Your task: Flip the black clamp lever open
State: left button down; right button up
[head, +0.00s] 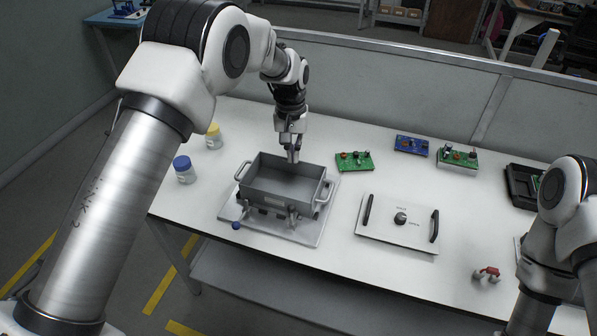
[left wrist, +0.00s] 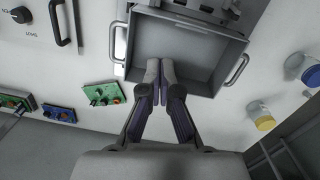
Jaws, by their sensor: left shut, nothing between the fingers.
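A grey open-topped metal box (head: 262,197) with side handles sits on a flat base plate (head: 318,228). Small metal clamp parts (head: 293,217) stand at its front side; I cannot make out a black lever clearly among them. The box also shows in the left wrist view (left wrist: 185,40), with some clamp hardware (left wrist: 228,10) at the top edge of the picture. My left gripper (head: 293,158) is shut and empty, pointing down at the back of the box. Its closed fingertips show in the left wrist view (left wrist: 160,82) by the box's rear wall. My right gripper is out of view.
A white lid plate (head: 375,228) with two black handles and a black knob lies right of the box. Green and blue circuit boards (head: 354,161) lie behind it. Blue-capped (head: 184,170) and yellow-capped (head: 213,137) jars stand left. A small red item (head: 488,272) lies front right.

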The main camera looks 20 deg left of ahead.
pick_arm(q)
jog(key=s+d+f+p, duration=0.1)
jog(key=s+f+p, duration=0.4)
jog(key=f, duration=0.4)
jog(key=shift+d+f, duration=0.15)
jog(key=shift+f, duration=0.2)
jog(key=shift+w+f, duration=0.1)
jog(key=shift+w, duration=0.1)
